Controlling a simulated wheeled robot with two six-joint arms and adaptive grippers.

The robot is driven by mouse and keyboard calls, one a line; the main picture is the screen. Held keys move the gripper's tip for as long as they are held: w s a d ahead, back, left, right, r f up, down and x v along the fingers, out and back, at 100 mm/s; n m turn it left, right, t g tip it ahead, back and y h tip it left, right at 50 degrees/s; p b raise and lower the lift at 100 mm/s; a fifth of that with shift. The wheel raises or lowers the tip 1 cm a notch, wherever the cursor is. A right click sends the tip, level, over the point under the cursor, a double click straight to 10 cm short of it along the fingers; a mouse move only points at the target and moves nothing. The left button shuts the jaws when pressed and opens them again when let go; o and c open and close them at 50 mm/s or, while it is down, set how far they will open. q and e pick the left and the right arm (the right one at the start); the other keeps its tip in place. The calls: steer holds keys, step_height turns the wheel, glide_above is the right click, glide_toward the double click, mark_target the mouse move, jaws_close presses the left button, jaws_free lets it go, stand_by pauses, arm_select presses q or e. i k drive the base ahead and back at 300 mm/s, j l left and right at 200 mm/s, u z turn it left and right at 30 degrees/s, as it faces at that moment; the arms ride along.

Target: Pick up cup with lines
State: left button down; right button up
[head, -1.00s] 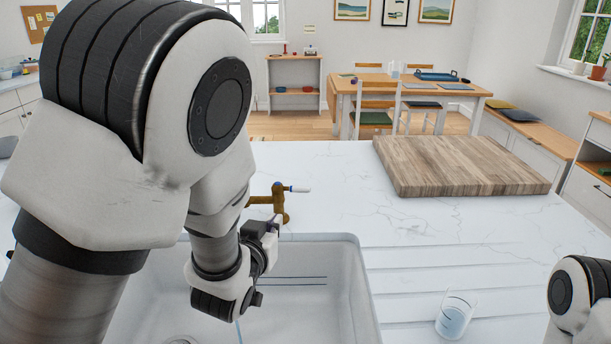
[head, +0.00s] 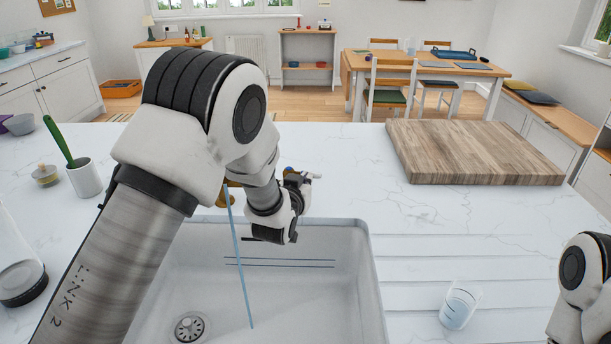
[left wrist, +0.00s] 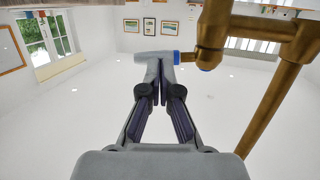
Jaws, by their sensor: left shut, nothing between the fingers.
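The cup with lines (head: 459,306) is a small clear glass with thin dark marks and a bluish lower part. It stands on the grooved white counter right of the sink. My left gripper (head: 298,182) is beside the brass tap behind the sink, well away from the cup and partly hidden by its own wrist. In the left wrist view its fingers (left wrist: 158,85) are shut and empty, close to the white, blue-ringed handle of the tap (left wrist: 212,40). My right gripper is out of view; only part of my right arm shows at the right edge.
A thin blue water stream (head: 238,258) falls into the white sink (head: 371,270). A wooden board (head: 475,152) lies behind the cup. A white pot (head: 85,178) with a green-handled tool stands at left. The counter around the cup is clear.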

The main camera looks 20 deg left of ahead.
mark_target(464, 294)
steer(key=k+l, duration=0.1)
steer(key=k, duration=0.65)
steer(key=k+l, duration=0.15)
steer(key=k, duration=0.6)
